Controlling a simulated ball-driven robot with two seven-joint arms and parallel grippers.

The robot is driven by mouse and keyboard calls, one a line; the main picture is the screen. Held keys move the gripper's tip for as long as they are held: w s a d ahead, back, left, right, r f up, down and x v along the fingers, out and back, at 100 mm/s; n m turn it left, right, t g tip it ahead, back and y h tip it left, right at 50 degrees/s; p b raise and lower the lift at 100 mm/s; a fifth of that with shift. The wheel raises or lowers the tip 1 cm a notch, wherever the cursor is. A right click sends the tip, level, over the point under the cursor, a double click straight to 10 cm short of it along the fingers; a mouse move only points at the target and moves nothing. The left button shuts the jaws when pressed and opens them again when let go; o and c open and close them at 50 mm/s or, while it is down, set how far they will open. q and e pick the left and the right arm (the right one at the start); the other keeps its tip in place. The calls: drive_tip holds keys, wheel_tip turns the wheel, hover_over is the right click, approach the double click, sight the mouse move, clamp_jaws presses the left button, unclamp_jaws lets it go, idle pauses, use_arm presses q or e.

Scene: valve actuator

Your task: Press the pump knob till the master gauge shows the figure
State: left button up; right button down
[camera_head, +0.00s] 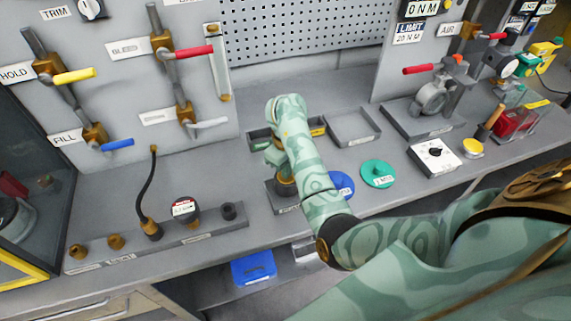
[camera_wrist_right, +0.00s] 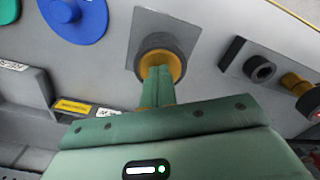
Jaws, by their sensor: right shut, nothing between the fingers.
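The pump knob is a brass-coloured knob in a dark collar (camera_head: 285,188), on a grey base near the bench's front edge; it also shows in the wrist view (camera_wrist_right: 176,66). My right gripper (camera_head: 281,172) points down over it. In the wrist view its fingers (camera_wrist_right: 158,72) are together, empty, with their tips at the knob top; whether they touch it I cannot tell. My left gripper is not in view.
My right arm hides part of the bench. A blue disc (camera_head: 341,185) and green disc (camera_head: 378,173) lie right of the knob. Grey trays (camera_head: 353,127) stand behind. A black socket (camera_head: 229,211) and black hose (camera_head: 145,187) are left. Valves with coloured levers line the back panel.

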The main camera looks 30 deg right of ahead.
drive_tip(key=shift+r+p, duration=2.4)
drive_tip(key=shift+r, duration=0.8)
drive_tip(key=shift+f, duration=0.25)
drive_tip(key=shift+f+b, duration=1.25)
drive_tip(key=shift+b, duration=0.25)
drive_tip(key=shift+r, duration=0.15)
drive_tip(key=shift+r+p, duration=1.15)
drive_tip(key=shift+r, duration=0.2)
